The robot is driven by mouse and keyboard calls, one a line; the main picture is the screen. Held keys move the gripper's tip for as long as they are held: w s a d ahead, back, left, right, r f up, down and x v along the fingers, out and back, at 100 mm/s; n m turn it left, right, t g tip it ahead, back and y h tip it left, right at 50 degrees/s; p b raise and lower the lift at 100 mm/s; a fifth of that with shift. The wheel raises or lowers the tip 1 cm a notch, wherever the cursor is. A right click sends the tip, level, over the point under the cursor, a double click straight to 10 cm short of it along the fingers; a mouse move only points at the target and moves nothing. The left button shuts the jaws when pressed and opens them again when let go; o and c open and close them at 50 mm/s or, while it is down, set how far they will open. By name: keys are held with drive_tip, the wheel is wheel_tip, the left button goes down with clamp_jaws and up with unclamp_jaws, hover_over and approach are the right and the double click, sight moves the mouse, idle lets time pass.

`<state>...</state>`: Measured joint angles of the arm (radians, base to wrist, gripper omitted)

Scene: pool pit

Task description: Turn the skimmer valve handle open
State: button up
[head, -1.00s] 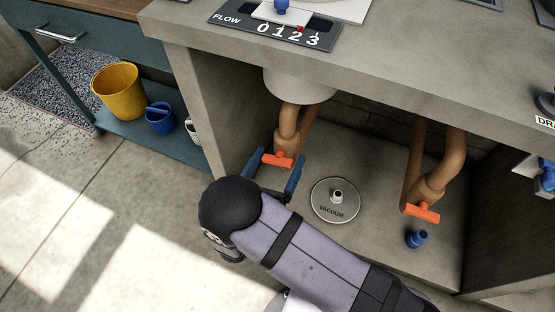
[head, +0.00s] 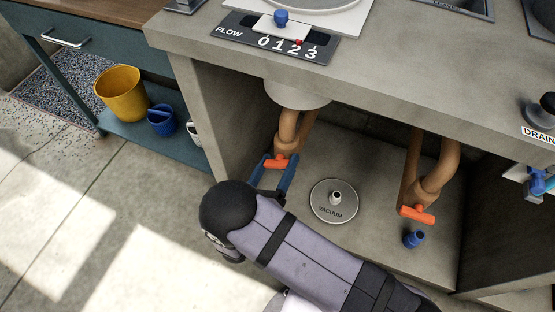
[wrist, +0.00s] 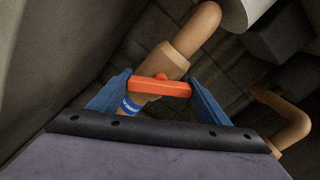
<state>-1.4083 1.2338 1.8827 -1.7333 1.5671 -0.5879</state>
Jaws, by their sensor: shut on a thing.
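An orange T-shaped valve handle (head: 276,163) sits on the left copper-coloured pipe (head: 288,130) under the counter. My gripper (head: 277,161) is shut on this handle, with one blue finger at each end of its bar. In the wrist view the handle (wrist: 160,87) lies crosswise to its pipe (wrist: 160,63), between the fingers. A blue label (wrist: 131,106) shows on the pipe just below the bar, too small to read. A second orange handle (head: 417,215) is on the right pipe, apart from my gripper.
A round metal VACUUM plate (head: 334,212) and a blue fitting (head: 414,239) are on the cabinet floor. The left cabinet wall (head: 215,110) is close to the gripped handle. A FLOW scale (head: 280,40) sits on the counter. A yellow bucket (head: 121,94) stands on a shelf at left.

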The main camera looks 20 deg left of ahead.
drive_tip(key=shift+n+p, duration=0.6)
drive_tip(key=shift+n, duration=0.6)
drive_tip(key=o, duration=1.1)
drive_tip(key=shift+c, duration=0.2)
drive_tip(key=shift+s, duration=0.1)
drive_tip(key=s+p, duration=0.1)
drive_tip(key=s, duration=0.6)
drive_tip(key=shift+s, duration=0.1)
